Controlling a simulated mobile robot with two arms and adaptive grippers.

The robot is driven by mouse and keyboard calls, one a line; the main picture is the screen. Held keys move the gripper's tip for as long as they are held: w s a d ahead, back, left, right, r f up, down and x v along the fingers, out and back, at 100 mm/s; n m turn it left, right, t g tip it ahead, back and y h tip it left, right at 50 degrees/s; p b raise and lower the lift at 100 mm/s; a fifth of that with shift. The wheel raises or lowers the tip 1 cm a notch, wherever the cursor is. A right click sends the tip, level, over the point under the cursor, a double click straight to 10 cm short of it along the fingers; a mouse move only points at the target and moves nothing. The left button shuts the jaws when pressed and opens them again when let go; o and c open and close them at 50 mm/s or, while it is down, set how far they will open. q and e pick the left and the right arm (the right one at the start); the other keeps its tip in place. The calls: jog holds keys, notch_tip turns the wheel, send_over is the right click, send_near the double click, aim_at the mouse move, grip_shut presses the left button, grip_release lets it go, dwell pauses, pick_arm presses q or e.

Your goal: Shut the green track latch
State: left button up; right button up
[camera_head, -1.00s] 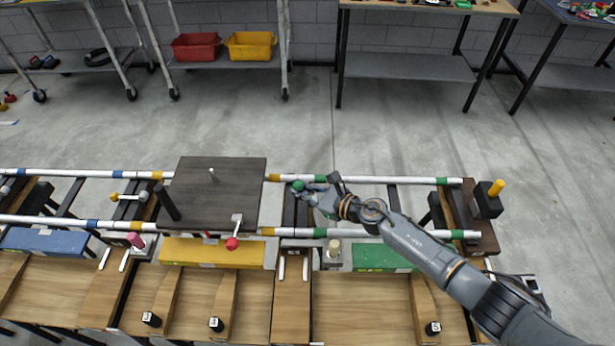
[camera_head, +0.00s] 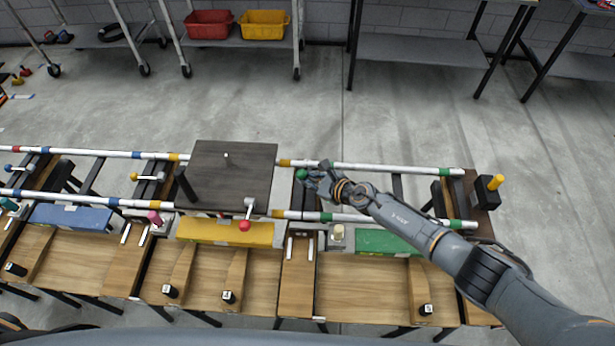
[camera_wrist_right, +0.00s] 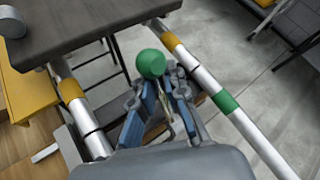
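The green track latch shows as a round green knob (camera_head: 302,174) between the two striped rails, just right of the dark square plate. It also shows in the right wrist view (camera_wrist_right: 151,63), at the tips of my fingers. My right gripper (camera_head: 313,178) comes in from the right, close beside the knob. In the right wrist view its blue-padded fingers (camera_wrist_right: 164,78) stand apart with a narrow gap, and the knob lies at the left fingertip. Whether they touch is unclear. The latch's lower part is hidden. My left gripper is not in view.
The dark plate (camera_head: 235,172) rests across the rails. A red-knobbed lever (camera_head: 245,224) stands at its front edge. A green block (camera_head: 375,242) and a yellow block (camera_head: 225,231) lie along the front. A black post with a yellow handle (camera_head: 493,184) stands at the right end.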

jog(key=shift+o, duration=1.3)
jog(key=shift+a+r, duration=0.25)
jog(key=shift+r, duration=0.05)
jog(key=shift+f, duration=0.1)
